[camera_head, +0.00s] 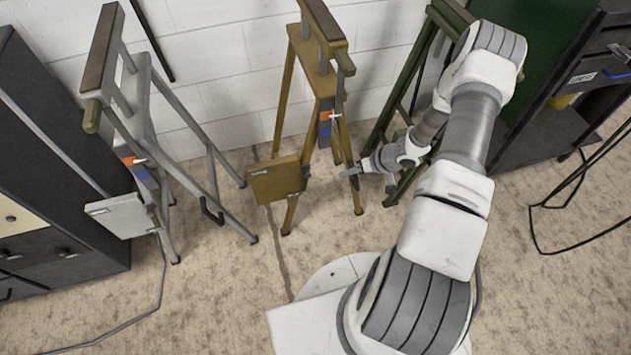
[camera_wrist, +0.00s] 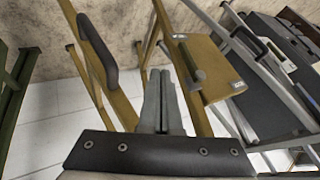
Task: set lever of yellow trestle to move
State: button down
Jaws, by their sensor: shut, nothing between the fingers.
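The yellow trestle (camera_head: 325,82) stands in the middle of the head view, between a grey and a green one. On its upright is a plate with an orange and a blue field (camera_head: 325,129). A small light-tipped lever (camera_head: 336,115) shows by the orange field; its markings are unreadable. My gripper (camera_head: 347,173) is shut and empty, low beside the trestle's right leg, below the plate. In the wrist view my gripper's fingers (camera_wrist: 162,88) are together, between a dark grip (camera_wrist: 98,47) and the trestle's yellow panel (camera_wrist: 216,72). I cannot tell whether they touch the trestle.
A grey trestle (camera_head: 140,105) with a light panel (camera_head: 117,215) stands left. A green trestle (camera_head: 402,103) stands right, partly behind my arm. Dark cabinets (camera_head: 55,160) border the left side. Cables lie on the right floor.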

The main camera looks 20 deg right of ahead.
aim_at(305, 181)
jog(key=shift+f, duration=0.1)
jog(key=w+a+f+b, duration=0.4)
jog(key=a+f+b, duration=0.1)
jog(key=a, duration=0.4)
jog(key=shift+f, duration=0.9)
